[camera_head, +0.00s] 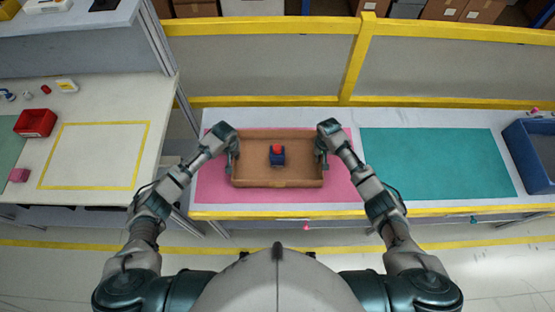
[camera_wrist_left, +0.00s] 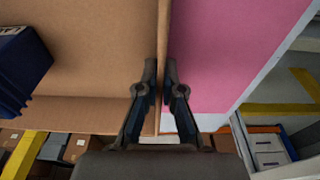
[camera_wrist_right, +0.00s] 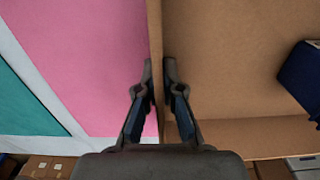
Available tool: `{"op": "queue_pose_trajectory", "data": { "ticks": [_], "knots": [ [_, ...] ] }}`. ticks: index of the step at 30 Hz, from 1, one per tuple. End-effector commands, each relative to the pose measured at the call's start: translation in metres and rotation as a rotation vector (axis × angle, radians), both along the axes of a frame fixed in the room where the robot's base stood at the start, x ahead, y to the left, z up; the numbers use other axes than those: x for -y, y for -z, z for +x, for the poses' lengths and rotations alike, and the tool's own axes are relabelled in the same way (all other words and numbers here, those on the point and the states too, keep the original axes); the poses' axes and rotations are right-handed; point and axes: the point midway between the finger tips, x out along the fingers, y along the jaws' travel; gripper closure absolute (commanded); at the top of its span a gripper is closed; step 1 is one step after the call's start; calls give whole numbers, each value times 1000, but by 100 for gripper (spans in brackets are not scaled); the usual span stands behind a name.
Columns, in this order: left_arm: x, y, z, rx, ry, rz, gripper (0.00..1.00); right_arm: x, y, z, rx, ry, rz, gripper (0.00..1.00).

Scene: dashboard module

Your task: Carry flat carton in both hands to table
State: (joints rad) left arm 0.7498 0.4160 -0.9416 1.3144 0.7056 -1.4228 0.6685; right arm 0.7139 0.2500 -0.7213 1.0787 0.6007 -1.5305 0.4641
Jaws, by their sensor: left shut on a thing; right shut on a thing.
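The flat carton (camera_head: 250,172) is a shallow open brown box over the pink mat (camera_head: 210,180) on the table ahead. A dark blue item with a red top (camera_head: 277,155) sits inside it near the middle. My left gripper (camera_head: 232,165) is shut on the carton's left wall; in the left wrist view the fingers (camera_wrist_left: 160,85) stand on both sides of that wall. My right gripper (camera_head: 322,160) is shut on the right wall, which also shows between the fingers in the right wrist view (camera_wrist_right: 158,80). Whether the carton touches the mat is unclear.
A teal mat (camera_head: 435,160) lies to the right on the same table, with a blue-grey bin (camera_head: 535,155) at the far right. On the left, another table (camera_head: 95,105) has a yellow-outlined area and a red bin (camera_head: 36,123). A yellow-railed barrier (camera_head: 270,28) stands behind.

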Motion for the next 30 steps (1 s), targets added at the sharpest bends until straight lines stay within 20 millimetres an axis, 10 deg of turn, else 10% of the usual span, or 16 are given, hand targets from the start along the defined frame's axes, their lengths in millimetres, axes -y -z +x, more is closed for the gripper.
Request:
{"op": "queue_pose_trajectory", "data": {
  "ticks": [18, 30],
  "knots": [
    [0, -56, 3, 13, -1, 0, 100, 0, -56, 3, 13, 0, 0, 100],
    [-1, -57, 3, 12, -1, 1, 100, 1, -57, 3, 12, 1, -1, 100]
  ]
}}
